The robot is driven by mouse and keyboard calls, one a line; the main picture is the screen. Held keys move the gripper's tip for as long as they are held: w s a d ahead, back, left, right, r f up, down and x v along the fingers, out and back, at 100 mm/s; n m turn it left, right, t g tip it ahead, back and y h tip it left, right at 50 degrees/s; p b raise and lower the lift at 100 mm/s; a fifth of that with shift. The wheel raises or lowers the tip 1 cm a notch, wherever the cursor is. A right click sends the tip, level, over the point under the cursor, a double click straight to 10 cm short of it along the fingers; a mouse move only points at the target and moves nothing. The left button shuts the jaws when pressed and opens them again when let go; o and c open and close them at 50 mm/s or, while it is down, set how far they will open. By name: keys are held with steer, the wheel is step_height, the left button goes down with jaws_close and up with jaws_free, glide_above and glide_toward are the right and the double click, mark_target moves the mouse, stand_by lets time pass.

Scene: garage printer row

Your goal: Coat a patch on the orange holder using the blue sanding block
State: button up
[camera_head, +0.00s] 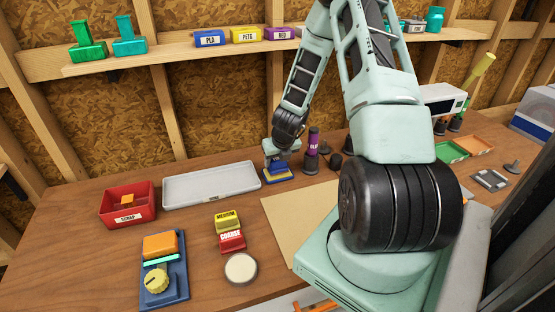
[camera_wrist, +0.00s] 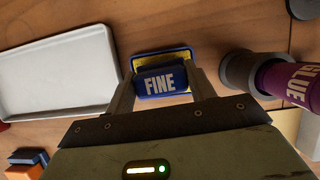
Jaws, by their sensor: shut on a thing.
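The blue sanding block (camera_wrist: 158,82), marked FINE, is between the two fingers of my gripper (camera_wrist: 160,90) in the wrist view. In the head view my gripper (camera_head: 279,162) is at the back of the bench, shut on this block. A blue piece with a yellow edge (camera_head: 277,177) is directly under the gripper; I cannot tell whether the block still touches it. The orange holder (camera_head: 160,244) sits in a blue vise (camera_head: 178,280) with a cream knob, at the front left, well away from my gripper.
A red SCRAP bin (camera_head: 128,213) and a grey tray (camera_head: 211,186) are left of my gripper. MEDIUM (camera_head: 227,216) and COARSE (camera_head: 231,242) blocks and a round cream dish (camera_head: 241,268) are in front. A purple GLUE bottle (camera_head: 313,142) stands close on the right.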

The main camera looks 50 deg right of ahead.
steer(key=shift+f+b, duration=0.4)
steer(key=shift+b, duration=0.1)
stand_by(1.6)
steer(key=shift+r+p, duration=2.5)
steer(key=shift+r, duration=1.1)
steer(key=shift+f, duration=0.1)
